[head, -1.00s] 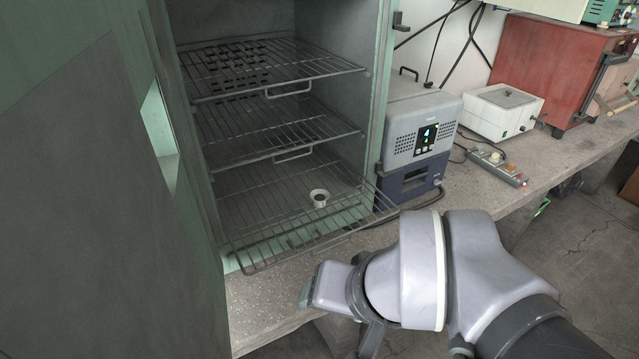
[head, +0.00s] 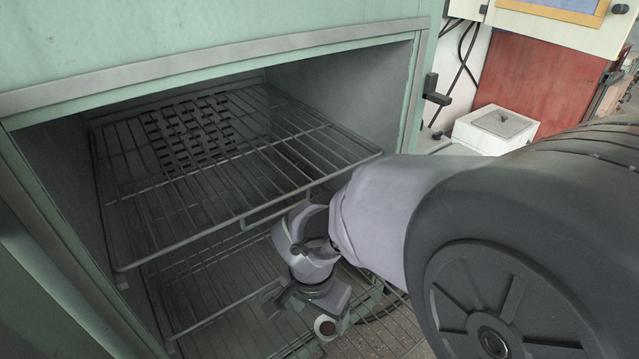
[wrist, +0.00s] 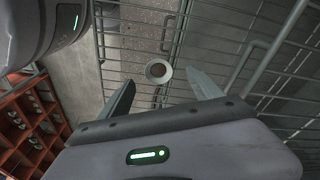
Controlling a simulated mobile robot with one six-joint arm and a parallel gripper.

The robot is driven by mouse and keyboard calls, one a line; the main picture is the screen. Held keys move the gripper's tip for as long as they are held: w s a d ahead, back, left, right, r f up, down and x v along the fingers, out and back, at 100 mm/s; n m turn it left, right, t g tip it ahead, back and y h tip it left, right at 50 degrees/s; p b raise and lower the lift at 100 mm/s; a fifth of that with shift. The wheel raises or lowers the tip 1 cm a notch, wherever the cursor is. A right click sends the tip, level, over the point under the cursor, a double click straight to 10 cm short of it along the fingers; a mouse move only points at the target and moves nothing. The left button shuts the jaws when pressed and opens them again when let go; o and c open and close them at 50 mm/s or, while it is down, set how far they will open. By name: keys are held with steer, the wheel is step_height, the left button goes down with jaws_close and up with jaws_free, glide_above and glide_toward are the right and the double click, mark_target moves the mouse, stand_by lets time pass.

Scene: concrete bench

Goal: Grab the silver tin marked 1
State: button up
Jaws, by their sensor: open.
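A small, pale round tin (head: 326,326) with a dark round middle stands on a lower wire shelf inside the green cabinet. No number on it can be read. The wrist view shows the tin (wrist: 158,71) from above, just beyond the fingertips and between their lines. My gripper (wrist: 161,77) is open, with one finger on each side and nothing between them. In the head view my gripper (head: 309,303) points down below the upper shelf, close to the tin. Part of it is hidden by my arm.
The upper wire shelf (head: 225,165) juts out above my wrist. The green cabinet frame (head: 200,75) surrounds the opening. An orange-red rack with compartments (wrist: 28,130) shows low left in the wrist view. A white box (head: 495,128) stands to the right, outside.

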mark_target(327, 328)
steer(key=f, duration=0.3)
steer(key=w+d+f+b, duration=0.1)
steer(key=f, duration=0.2)
steer(key=f+b, duration=0.1)
steer(key=f, duration=0.2)
steer(key=shift+w+d, duration=0.35)
steer(key=shift+d, duration=0.05)
steer(key=shift+r, duration=0.1)
steer(key=c, duration=1.4)
